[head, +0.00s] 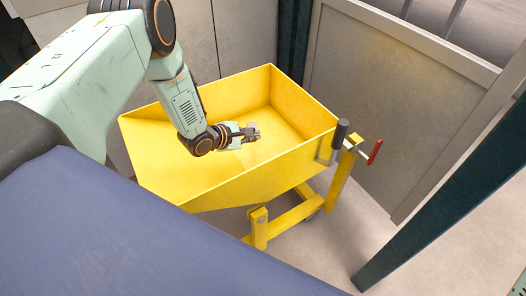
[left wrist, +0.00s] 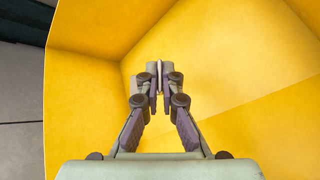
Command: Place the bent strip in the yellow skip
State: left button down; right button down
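The yellow skip (head: 165,160) stands in the middle of the head view, open at the top. Its yellow inside walls (left wrist: 85,90) fill most of the left wrist view. My left gripper (head: 252,132) reaches over the rim and is inside the skip's opening, above its floor. In the left wrist view its two fingers (left wrist: 160,76) are nearly together, with a thin pale sliver between the pads. This looks like the bent strip (left wrist: 159,80) seen edge-on; most of it is hidden by the fingers. My right gripper is not in view.
The skip rides on a yellow frame (head: 295,217) with a dark-gripped post and a red-handled lever (head: 375,152) at its right. Grey panels (head: 390,110) stand behind. A dark green post (head: 440,205) slants at the right. Bare floor lies in front of the skip.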

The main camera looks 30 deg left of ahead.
pick_arm(q)
jog(key=b, duration=0.2)
send_over(254, 161)
notch_tip(254, 161, down, 5)
jog(key=shift+w, duration=0.1)
jog(key=shift+f, duration=0.4)
notch_tip(254, 161, down, 3)
jog(key=shift+f+b, duration=0.1)
jog(key=shift+b, duration=0.8)
jog(key=shift+f, duration=0.1)
